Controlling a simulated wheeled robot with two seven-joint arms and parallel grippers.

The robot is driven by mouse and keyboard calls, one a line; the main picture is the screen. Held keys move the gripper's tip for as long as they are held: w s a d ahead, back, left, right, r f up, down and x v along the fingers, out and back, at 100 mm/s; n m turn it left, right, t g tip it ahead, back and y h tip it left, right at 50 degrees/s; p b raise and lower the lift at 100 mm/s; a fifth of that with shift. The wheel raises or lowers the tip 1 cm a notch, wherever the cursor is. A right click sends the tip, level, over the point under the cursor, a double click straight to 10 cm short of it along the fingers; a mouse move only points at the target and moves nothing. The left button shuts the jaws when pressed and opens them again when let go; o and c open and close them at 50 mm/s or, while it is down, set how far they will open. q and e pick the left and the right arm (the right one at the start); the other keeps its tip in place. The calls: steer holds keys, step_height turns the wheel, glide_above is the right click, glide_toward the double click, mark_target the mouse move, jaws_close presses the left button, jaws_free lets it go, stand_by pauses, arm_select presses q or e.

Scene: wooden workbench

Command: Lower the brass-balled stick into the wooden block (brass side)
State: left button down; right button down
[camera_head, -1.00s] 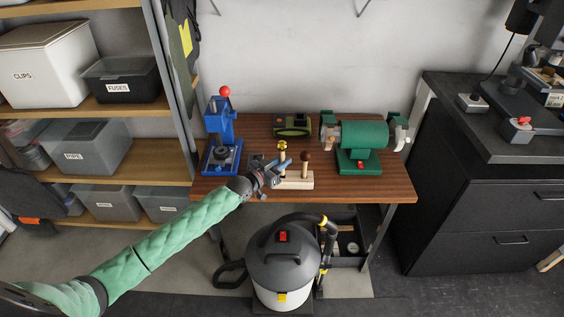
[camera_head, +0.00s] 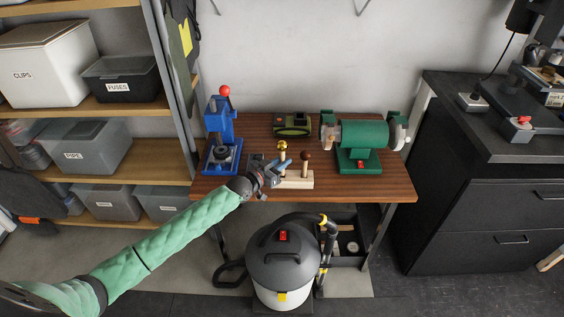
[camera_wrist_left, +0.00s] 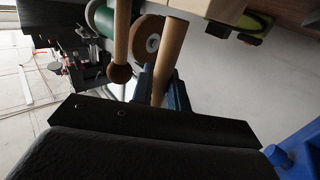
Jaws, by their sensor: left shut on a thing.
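The brass-balled stick (camera_head: 282,146) stands about upright over the left end of the pale wooden block (camera_head: 298,183) on the workbench. My left gripper (camera_head: 281,167), with blue fingers, is shut on this stick from the left. In the left wrist view the blue fingers (camera_wrist_left: 160,88) are around the pale stick (camera_wrist_left: 168,55), and its ball is hidden. A second stick with a brown ball (camera_head: 304,155) stands at the block's right side. My right gripper is out of view.
A blue press (camera_head: 220,135) with a red knob stands on the bench to the left. A green bench grinder (camera_head: 362,135) stands to the right, and a green-black device (camera_head: 292,125) lies behind. A vacuum cleaner (camera_head: 283,265) stands on the floor in front.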

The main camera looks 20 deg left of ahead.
arm_select(q)
steer(key=shift+f+b, duration=1.3)
steer(key=shift+f, duration=0.7)
steer(key=shift+r, duration=0.1)
steer(key=c, duration=1.3)
jaws_free()
